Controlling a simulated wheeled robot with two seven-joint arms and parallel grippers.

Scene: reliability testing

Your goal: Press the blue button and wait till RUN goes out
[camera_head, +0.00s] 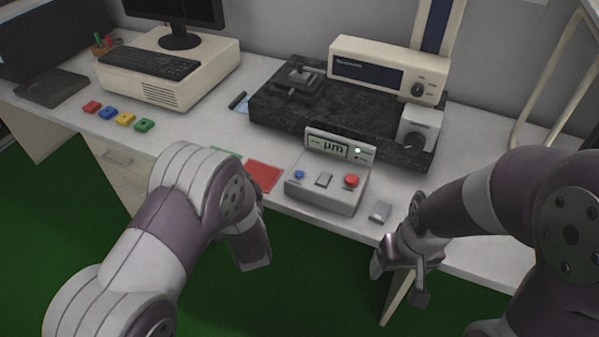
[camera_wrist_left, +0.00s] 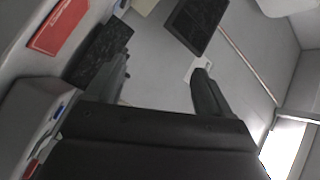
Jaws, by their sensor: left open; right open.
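The grey control box (camera_head: 322,193) stands at the table's front edge, with a blue button (camera_head: 299,174) at left, a grey switch (camera_head: 323,180) in the middle and a red button (camera_head: 351,181) at right. In the left wrist view, my left gripper (camera_wrist_left: 157,82) is open and empty, with the box (camera_wrist_left: 32,115) at left, apart from the fingers. My right gripper (camera_head: 398,275) is open and empty, in front of the table, right of the box.
A black stone slab (camera_head: 330,115) with a cream instrument (camera_head: 388,70) stands behind the box. A red sheet (camera_head: 264,175) lies left of it, a small grey block (camera_head: 380,211) right of it. A computer (camera_head: 170,70) and several coloured blocks (camera_head: 125,119) are at left.

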